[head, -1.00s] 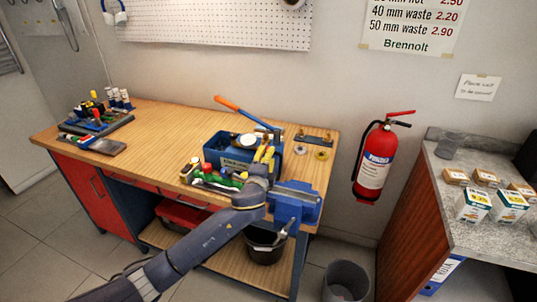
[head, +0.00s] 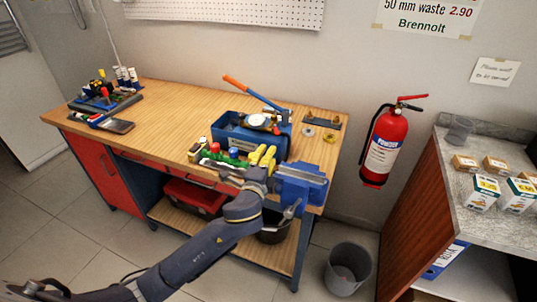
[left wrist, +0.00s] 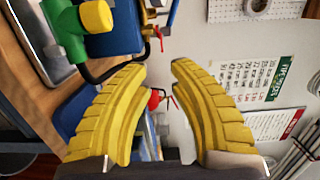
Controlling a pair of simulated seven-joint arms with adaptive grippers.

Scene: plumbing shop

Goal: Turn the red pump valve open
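The blue test pump (head: 240,137) with an orange-tipped lever (head: 255,93) and a round gauge (head: 255,121) stands on the right part of the workbench. My left gripper (head: 263,157), with yellow fingers, is at the pump's front right. In the left wrist view the fingers (left wrist: 163,72) are open and empty. A small red valve handle (left wrist: 155,99) shows in the gap between them, apart from both. Another red handle (left wrist: 159,32) shows beyond the fingertips. I cannot tell which is the pump valve. My right gripper is not in view.
A blue vise (head: 301,184) is close to the right of my left gripper. Green and red fittings (head: 215,150) lie left of it; a green fitting with yellow cap (left wrist: 68,22) is near the left finger. The bench's middle (head: 165,112) is clear. A fire extinguisher (head: 384,143) hangs at right.

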